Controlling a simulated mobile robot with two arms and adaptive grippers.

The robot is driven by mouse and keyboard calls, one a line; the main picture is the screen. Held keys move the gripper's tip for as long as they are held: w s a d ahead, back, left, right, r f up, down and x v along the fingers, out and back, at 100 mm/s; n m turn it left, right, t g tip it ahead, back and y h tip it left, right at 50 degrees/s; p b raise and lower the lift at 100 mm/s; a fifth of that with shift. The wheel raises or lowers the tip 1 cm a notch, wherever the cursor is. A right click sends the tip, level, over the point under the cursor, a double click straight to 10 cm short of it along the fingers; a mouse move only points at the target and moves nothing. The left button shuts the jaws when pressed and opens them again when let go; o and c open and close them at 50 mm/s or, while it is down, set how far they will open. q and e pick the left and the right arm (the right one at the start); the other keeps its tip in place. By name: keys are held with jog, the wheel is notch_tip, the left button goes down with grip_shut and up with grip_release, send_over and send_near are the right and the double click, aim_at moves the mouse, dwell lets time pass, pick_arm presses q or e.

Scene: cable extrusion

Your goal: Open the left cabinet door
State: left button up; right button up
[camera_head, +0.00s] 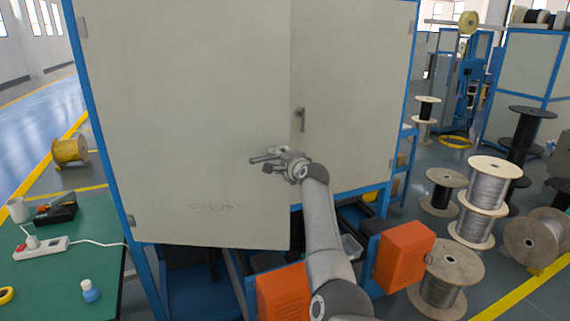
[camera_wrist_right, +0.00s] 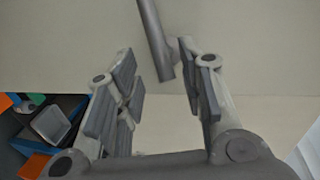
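The cabinet has two pale grey doors in a blue frame. The left door (camera_head: 190,120) stands partly open: its free edge and lower corner stick out in front of the right door (camera_head: 350,90). A lever handle (camera_head: 301,119) shows on the right door. My right gripper (camera_head: 264,164) is in front of the left door, near its free edge. In the right wrist view its fingers are open, and a grey bar (camera_wrist_right: 153,40), seemingly a handle, reaches down between and beyond them. I cannot tell whether they touch it. My left gripper is out of view.
A green table (camera_head: 70,265) with a power strip (camera_head: 41,247) and a small bottle (camera_head: 90,290) stands at the lower left. Orange boxes (camera_head: 403,256) are below the cabinet. Several cable spools (camera_head: 485,185) crowd the floor at right. Floor beyond the cabinet's left is mostly free.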

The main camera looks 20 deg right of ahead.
jog(key=shift+s+r, duration=0.2)
jog(key=shift+s, duration=0.95)
jog(key=shift+s+r, duration=0.15)
jog(key=shift+s, duration=1)
jog(key=shift+c, duration=0.2)
